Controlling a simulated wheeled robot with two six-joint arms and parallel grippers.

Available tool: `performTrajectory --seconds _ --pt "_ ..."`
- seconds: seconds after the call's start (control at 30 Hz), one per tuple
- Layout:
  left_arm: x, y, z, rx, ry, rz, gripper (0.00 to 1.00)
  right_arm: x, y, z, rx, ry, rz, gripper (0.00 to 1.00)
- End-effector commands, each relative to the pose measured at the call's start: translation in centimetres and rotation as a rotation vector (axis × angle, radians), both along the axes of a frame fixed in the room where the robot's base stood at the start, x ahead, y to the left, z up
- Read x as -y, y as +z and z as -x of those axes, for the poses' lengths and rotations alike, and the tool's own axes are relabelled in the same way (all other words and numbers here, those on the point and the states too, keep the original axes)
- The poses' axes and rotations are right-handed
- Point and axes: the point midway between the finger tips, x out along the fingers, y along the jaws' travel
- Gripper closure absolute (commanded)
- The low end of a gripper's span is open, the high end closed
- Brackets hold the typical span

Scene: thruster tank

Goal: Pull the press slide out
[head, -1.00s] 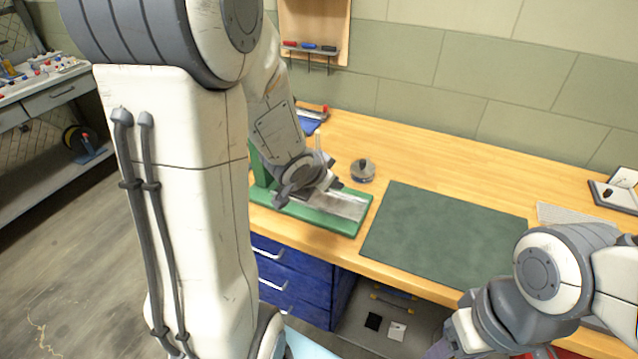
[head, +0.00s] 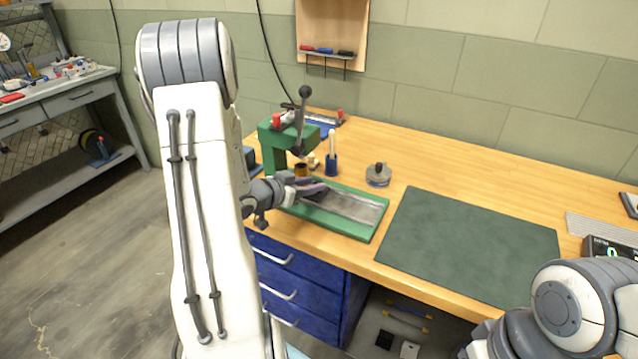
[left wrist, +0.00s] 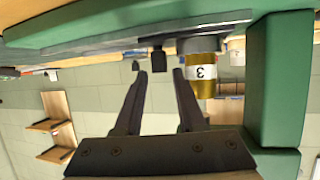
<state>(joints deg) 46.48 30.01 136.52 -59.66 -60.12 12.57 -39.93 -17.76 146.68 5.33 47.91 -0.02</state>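The green press (head: 282,136) stands on the bench with its black-knobbed lever up. Its grey metal slide (head: 350,206) lies along the green base (head: 345,228); the slide also shows at the top of the left wrist view (left wrist: 120,42). A brass cylinder marked 3 (left wrist: 202,73) sits on the slide. A small dark knob (left wrist: 158,61) is beside the cylinder. My left gripper (head: 318,188) is low over the base, near the press column. In the left wrist view its fingers (left wrist: 160,75) are apart, with the knob just beyond the gap between the tips. My right gripper is out of view.
A dark green mat (head: 470,245) lies right of the press. A round grey object (head: 378,175) and a blue holder (head: 331,163) stand behind the base. Blue drawers (head: 290,290) are under the bench edge. A display box (head: 608,248) is at far right.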

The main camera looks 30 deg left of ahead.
Motion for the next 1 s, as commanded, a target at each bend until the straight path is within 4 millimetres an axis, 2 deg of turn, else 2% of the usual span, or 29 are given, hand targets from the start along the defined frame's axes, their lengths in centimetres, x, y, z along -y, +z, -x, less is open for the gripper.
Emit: performTrajectory --seconds 0.1,0.23,0.6,0.67,0.7,1.0 --pt "0.4 -0.7 -1.8 0.000 -0.004 0.000 0.61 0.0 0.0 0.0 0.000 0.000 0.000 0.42" --pt "0.5 -1.2 -2.9 -0.001 -0.002 0.000 0.61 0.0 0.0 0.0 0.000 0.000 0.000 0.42" --pt "0.5 -1.4 -3.4 -0.001 0.001 -0.001 0.61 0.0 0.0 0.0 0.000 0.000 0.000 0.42" --pt "0.5 -1.4 -3.4 -0.001 0.001 -0.001 0.84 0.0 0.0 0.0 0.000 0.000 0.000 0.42" --pt "0.5 -1.4 -3.4 -0.001 0.001 -0.001 0.99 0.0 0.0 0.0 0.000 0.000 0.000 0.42" --pt "0.4 -1.4 -3.4 0.000 0.001 0.000 1.00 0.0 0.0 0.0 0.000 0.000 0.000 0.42"
